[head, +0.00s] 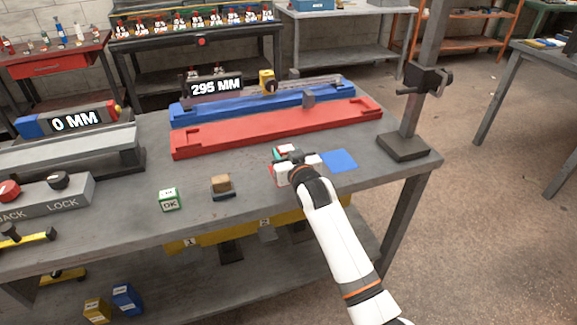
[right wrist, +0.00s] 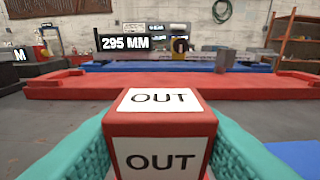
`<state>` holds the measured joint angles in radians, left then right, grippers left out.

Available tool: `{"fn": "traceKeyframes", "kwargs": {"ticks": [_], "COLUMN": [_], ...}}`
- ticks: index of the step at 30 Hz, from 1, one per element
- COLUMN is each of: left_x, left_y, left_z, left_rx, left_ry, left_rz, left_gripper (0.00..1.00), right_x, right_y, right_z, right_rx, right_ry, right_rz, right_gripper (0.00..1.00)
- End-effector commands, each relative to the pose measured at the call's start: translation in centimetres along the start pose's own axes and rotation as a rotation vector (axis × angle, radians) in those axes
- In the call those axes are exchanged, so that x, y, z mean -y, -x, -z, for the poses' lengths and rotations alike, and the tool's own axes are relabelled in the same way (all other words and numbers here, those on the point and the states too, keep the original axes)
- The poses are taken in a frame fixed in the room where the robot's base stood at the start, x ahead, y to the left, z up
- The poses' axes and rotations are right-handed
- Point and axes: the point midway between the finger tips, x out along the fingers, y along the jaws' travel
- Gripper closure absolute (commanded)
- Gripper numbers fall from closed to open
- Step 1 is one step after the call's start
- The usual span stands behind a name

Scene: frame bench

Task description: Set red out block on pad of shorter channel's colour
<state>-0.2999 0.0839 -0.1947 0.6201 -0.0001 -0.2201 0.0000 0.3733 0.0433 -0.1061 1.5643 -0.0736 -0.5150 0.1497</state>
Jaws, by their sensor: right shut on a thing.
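My right gripper (head: 286,155) is shut on the red out block (right wrist: 160,130), which has white OUT labels on its top and near face. The block sits between the teal fingers in the right wrist view; in the head view the gripper mostly hides it. A blue pad (head: 340,160) lies on the bench just right of the gripper. A sliver of red (head: 274,173) shows left of the gripper, perhaps a red pad. The red channel (head: 275,131) lies beyond the gripper, with the blue channel (head: 225,108) behind it. My left gripper is not in view.
A display (head: 216,87) reads 295 MM behind the blue channel; another (head: 75,120) reads 0 MM at left. A green OK block (head: 169,199) and a brown block (head: 221,183) stand left of the gripper. A grey post (head: 412,110) rises at the bench's right.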

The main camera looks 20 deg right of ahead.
Motion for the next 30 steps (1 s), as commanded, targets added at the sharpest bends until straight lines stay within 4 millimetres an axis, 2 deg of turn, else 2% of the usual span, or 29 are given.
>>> {"fn": "traceKeyframes", "kwargs": {"ticks": [6,9,20,21,24,25,30], "left_x": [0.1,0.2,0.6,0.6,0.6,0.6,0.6], "left_y": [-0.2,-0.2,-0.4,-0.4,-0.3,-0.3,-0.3], "left_z": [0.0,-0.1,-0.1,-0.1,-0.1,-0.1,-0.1], "left_rx": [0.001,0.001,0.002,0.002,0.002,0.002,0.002], "left_ry": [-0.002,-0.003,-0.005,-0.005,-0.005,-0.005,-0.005], "left_rz": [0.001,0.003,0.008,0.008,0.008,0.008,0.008], "left_gripper": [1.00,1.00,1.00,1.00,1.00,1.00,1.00], "right_x": [0.0,0.0,0.0,0.0,0.0,0.0,0.0], "right_y": [-0.4,-0.5,-0.6,-0.6,-0.6,-0.6,-0.6], "right_z": [3.0,3.8,4.1,4.2,4.1,4.1,4.1], "right_rx": [-0.003,-0.001,0.000,0.000,0.000,0.000,0.000], "right_ry": [0.000,0.000,0.000,0.000,0.000,0.000,0.000], "right_rz": [0.001,0.001,0.000,0.000,0.000,0.000,0.000], "right_gripper": [0.83,0.83,0.83,0.58,0.42,0.38,0.38]}}
